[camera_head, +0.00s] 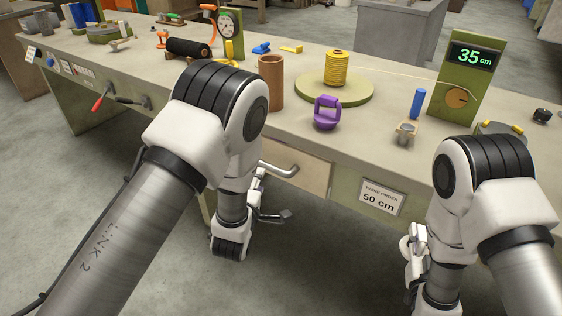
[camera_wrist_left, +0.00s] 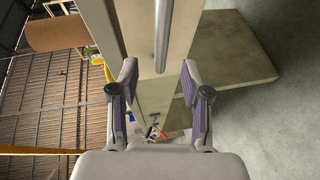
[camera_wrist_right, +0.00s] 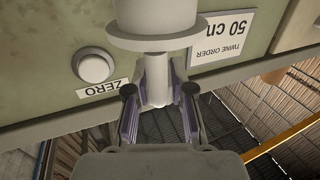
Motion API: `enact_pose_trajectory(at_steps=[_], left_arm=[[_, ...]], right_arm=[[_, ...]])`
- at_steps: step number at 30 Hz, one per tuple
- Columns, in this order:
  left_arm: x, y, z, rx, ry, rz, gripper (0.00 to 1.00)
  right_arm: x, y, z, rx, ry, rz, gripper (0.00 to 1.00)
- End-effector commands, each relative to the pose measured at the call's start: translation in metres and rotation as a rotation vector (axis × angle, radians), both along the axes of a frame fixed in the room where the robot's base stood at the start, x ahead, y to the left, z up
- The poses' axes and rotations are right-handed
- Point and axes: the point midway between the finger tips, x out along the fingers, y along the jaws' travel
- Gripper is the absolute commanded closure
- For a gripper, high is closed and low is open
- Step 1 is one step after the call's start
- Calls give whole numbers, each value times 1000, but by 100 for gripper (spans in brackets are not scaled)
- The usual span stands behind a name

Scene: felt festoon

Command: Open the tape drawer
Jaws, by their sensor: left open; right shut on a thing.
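The drawer (camera_head: 314,174) has a pale beige front under the bench top, partly hidden behind my left arm. Its metal bar handle (camera_head: 280,171) sticks out from it. In the left wrist view the bar handle (camera_wrist_left: 162,38) runs down between the tips of my open left gripper (camera_wrist_left: 159,80), with a gap on each side. I cannot tell whether the drawer stands slightly out. My right gripper (camera_wrist_right: 158,88) is shut on a pale stem with a wide collar (camera_wrist_right: 157,38) at the bench front, beside a round button labelled ZERO (camera_wrist_right: 94,66).
The bench (camera_head: 400,75) holds a brown cylinder (camera_head: 271,82), a purple ring-handled object (camera_head: 327,112), a yellow twine spool (camera_head: 336,68) on a round base and a green 35 cm display (camera_head: 468,75). A 50 cm sign (camera_head: 381,196) is on its front. Clear floor lies in front.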

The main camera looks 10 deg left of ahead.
Motion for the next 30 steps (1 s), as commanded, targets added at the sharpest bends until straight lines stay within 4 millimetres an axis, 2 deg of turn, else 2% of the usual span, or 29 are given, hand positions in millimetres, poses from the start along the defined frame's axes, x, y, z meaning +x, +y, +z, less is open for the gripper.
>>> enact_pose_trajectory(at_steps=[6,12,16,22,23,24,27,30], left_arm=[[52,3,-11,-2,-2,1,52],[88,5,-17,-1,-1,0,52],[97,5,-19,1,1,-1,52],[97,5,-19,1,2,-1,52],[97,5,-19,1,2,-1,56],[97,5,-19,1,2,-1,70],[97,5,-19,1,2,-1,100],[97,5,-19,1,1,-1,100]], right_arm=[[0,0,-4,0,-1,0,100],[0,0,-6,0,-1,0,100],[0,0,-6,0,-1,0,100],[0,0,-6,0,-1,0,100],[0,0,-6,0,-1,0,100],[0,0,-6,0,-1,0,100],[0,0,-6,0,-1,0,100],[0,0,-6,0,-1,0,100]])
